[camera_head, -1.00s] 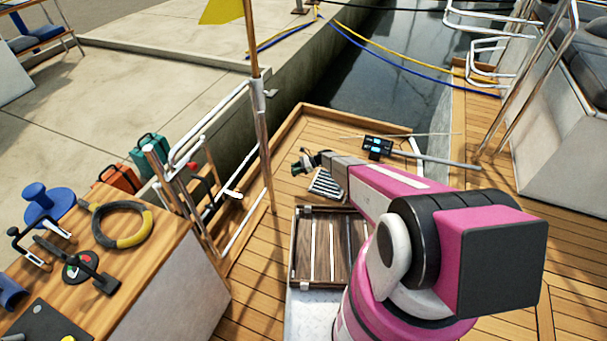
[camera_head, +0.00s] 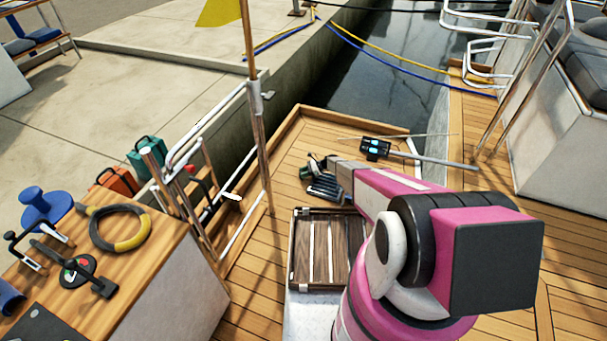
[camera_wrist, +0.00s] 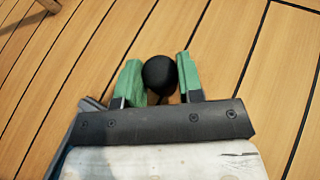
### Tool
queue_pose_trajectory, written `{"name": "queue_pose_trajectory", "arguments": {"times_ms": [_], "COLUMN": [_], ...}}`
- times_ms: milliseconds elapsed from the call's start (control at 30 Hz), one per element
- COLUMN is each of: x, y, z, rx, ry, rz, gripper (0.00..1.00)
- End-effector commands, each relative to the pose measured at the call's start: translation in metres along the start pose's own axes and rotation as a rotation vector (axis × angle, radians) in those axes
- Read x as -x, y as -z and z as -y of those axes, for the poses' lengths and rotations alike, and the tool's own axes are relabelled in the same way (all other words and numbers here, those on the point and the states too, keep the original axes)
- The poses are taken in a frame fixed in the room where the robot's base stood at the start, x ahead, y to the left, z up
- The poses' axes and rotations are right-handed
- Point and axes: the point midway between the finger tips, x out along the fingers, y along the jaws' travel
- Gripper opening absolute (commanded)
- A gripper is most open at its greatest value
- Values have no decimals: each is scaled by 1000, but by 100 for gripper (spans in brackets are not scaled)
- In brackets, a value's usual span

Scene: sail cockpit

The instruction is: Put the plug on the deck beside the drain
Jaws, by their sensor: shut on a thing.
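A round black plug (camera_wrist: 160,75) sits between the two green fingertips of my gripper (camera_wrist: 158,82) in the wrist view. The fingers are shut on it, with bare deck planks showing behind. In the head view my gripper (camera_head: 311,168) is at the end of the pink arm, over the wooden deck (camera_head: 350,125). I cannot tell the plug's height above the deck.
A dark slatted wooden panel (camera_head: 314,250) lies nearer. A black device with a grey pole (camera_head: 375,148) is to the right of the gripper. A railing (camera_head: 205,135) and a workbench with tools (camera_head: 150,250) stand left. Open deck lies beyond the gripper.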

Motion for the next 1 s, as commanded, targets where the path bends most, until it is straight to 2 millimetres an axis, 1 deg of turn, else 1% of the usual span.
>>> {"name": "queue_pose_trajectory", "arguments": {"times_ms": [233, 267, 300, 333, 700, 767, 867, 1000], "x": [-1, -1, -1, -1, 2, 8, 23, 51], "y": [2, 2, 1, 1, -2, -1, -1, -2], "z": [0, 0, 0, 0, 0, 0, 0, 0], "rx": [0, 0, 0, 0, 0, 0, 0, 0], "ry": [0, 0, 0, 0, 1, 1, 3, 2], "rz": [0, 0, 0, 0, 0, 0, 0, 0], "gripper": [12, 38, 51, 60, 60, 60, 60, 60]}}
